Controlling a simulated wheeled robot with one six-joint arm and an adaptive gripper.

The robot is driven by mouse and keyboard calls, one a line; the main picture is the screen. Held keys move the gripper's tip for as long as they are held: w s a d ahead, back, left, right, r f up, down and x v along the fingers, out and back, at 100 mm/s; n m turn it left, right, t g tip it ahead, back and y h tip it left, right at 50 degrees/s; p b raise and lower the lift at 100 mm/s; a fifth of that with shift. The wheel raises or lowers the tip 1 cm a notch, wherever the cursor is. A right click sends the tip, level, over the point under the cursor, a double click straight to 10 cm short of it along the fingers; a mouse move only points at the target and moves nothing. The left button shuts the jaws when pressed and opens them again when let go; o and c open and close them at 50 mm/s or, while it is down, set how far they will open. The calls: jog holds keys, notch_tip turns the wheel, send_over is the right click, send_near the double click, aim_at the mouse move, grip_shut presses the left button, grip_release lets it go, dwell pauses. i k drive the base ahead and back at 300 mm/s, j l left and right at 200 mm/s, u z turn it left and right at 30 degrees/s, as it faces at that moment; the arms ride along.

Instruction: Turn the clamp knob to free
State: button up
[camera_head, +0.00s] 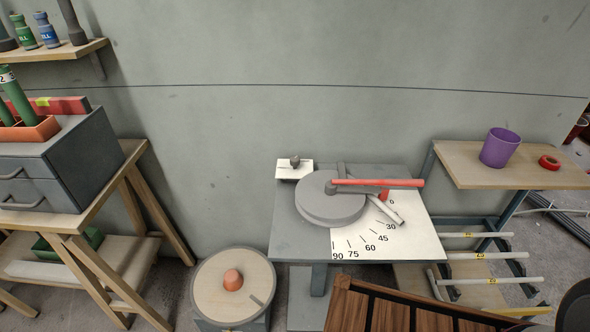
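A small dark knob (295,161) stands on a white plate (293,174) at the back left corner of a grey bench (290,238). It looks like the clamp knob, but any marking on the plate is too small to read. In front of it on the bench is a round grey disc (328,207) with a red-handled lever (380,183) across it, pointing right. A white angle scale (400,240) marked from 0 to 90 lies beside the disc. My gripper is not in view.
A reel with an orange hub (232,281) stands at the bench's lower left. Brown slats (390,313) lie in front. A right-hand shelf (460,165) holds a purple cup (499,148) and red tape (549,162). A grey drawer box (40,180) is left.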

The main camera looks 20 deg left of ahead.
aim_at(294, 160)
jog(key=i+j+u, duration=0.2)
jog(key=j, duration=0.2)
jog(key=j+u, duration=0.15)
jog(key=j, duration=0.3)
jog(key=i+j+u, duration=0.2)
jog(key=j, duration=0.15)
